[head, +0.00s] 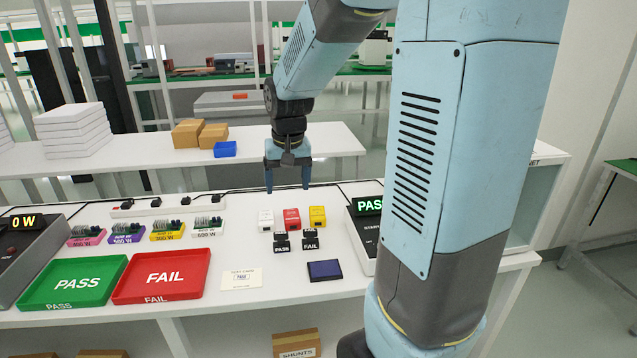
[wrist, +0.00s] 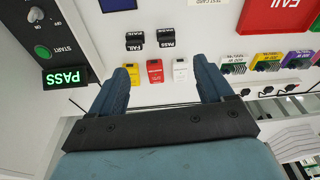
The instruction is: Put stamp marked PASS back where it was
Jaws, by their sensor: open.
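The black stamp marked PASS (head: 282,244) stands on the white table, left of the black stamp marked FAIL (head: 310,241). In the wrist view the picture is upside down, and the PASS stamp (wrist: 166,39) shows right of the FAIL stamp (wrist: 134,41). My gripper (head: 287,186) is open and empty. It hangs above the back of the table, behind and apart from both stamps. In the wrist view the gripper (wrist: 165,72) has its fingers wide apart with nothing between their tips.
White, red (head: 292,219) and yellow small boxes stand just behind the stamps. In front lie a dark blue pad (head: 325,270) and a test card (head: 241,278). Green PASS (head: 73,281) and red FAIL (head: 163,277) trays are left. A device with a PASS display (head: 368,204) stands right.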

